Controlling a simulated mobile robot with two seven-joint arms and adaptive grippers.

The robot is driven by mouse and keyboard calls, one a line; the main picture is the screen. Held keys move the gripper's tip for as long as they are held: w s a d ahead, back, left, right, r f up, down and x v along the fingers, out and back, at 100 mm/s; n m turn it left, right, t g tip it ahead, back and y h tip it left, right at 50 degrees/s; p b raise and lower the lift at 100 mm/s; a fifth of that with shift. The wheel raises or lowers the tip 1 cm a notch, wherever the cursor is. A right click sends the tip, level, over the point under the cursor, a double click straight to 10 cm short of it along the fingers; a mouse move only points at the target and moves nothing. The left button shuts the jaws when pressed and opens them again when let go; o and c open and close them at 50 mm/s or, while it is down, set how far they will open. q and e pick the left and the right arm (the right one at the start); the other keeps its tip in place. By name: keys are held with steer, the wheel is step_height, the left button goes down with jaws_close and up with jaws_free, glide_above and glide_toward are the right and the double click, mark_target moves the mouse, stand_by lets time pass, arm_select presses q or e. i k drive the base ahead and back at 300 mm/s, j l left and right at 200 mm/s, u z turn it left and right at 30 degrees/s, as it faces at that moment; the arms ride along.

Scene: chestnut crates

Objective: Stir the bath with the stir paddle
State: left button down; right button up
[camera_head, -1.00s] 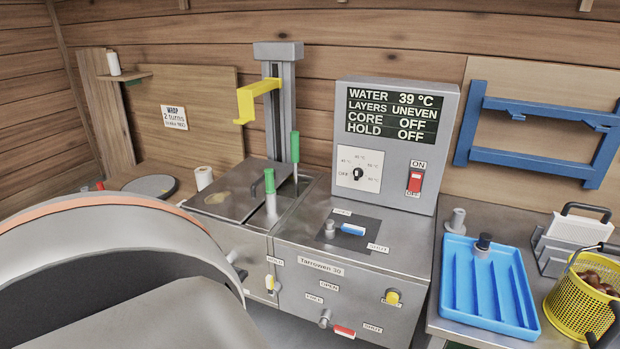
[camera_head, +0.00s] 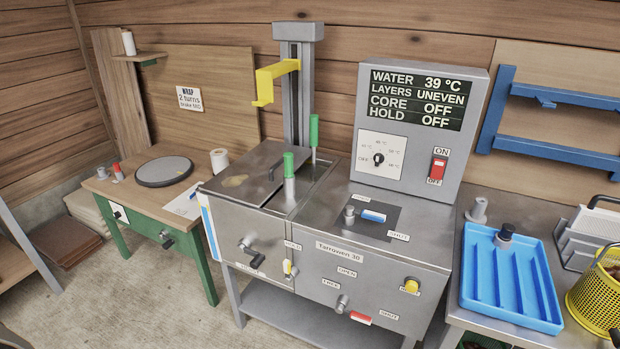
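The bath is a steel tank (camera_head: 245,225) built into the left part of the machine. A grey lid (camera_head: 245,174) covers most of its top, and a narrow opening shows along the right side. A green-handled rod (camera_head: 314,131) stands upright at the back of this opening; it looks like the stir paddle, but its lower end is hidden. A second green handle (camera_head: 289,164) on a thick grey stem stands nearer the front. The display (camera_head: 417,97) reads water 39 °C, layers uneven, core off, hold off. Neither of my grippers shows.
A yellow hook arm (camera_head: 275,77) on a grey column rises behind the bath. A control box stands to the right. A blue tray (camera_head: 508,280) and a yellow basket (camera_head: 598,298) sit on the right counter. A wooden table (camera_head: 135,195) with a round grey plate stands left. Floor in front is clear.

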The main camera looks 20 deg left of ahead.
mark_target(313, 118)
steer(key=u, duration=0.55)
steer(key=i+j, duration=0.3)
steer(key=j, duration=0.15)
steer(key=i+j+u, duration=0.15)
steer(key=i+j, duration=0.15)
steer(key=j, duration=0.2)
